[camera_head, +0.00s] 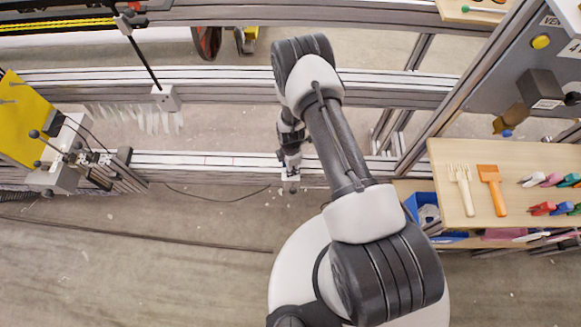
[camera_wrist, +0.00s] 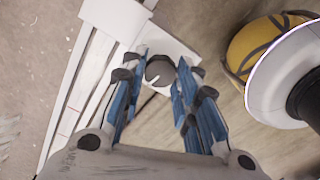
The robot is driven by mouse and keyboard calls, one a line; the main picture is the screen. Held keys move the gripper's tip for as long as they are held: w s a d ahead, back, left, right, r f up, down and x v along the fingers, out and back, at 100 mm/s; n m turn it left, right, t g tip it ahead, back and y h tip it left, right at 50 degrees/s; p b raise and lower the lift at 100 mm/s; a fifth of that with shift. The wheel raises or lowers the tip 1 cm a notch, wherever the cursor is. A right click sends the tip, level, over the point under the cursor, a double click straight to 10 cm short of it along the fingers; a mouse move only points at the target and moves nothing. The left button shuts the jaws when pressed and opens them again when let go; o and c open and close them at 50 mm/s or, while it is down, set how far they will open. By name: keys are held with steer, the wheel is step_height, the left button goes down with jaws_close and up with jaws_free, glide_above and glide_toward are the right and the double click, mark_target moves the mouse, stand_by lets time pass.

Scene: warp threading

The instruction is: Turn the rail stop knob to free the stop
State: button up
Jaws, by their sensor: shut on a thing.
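The rail stop knob (camera_wrist: 160,72) is a dark round knob with a white mark. It stands on a white stop block (camera_wrist: 117,16) in the wrist view. My gripper (camera_wrist: 159,76) has a blue-lined finger on each side of the knob, and it is shut on the knob. In the head view my gripper (camera_head: 290,172) reaches down to the stop on the lower aluminium rail (camera_head: 225,162). The knob itself is mostly hidden there by my gripper.
A wooden shelf (camera_head: 510,200) with brushes and coloured clips is at the right, above a blue bin (camera_head: 422,207). A yellow panel (camera_head: 22,115) and a clamp mechanism (camera_head: 70,160) are at the left. A black cable lies on the open floor.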

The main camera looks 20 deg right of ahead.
steer(key=shift+n, duration=1.1)
steer(key=shift+b, duration=0.3)
steer(key=o, duration=1.1)
steer(key=shift+c, duration=0.2)
steer(key=shift+r, duration=0.1)
step_height(320, 180, up, 12)
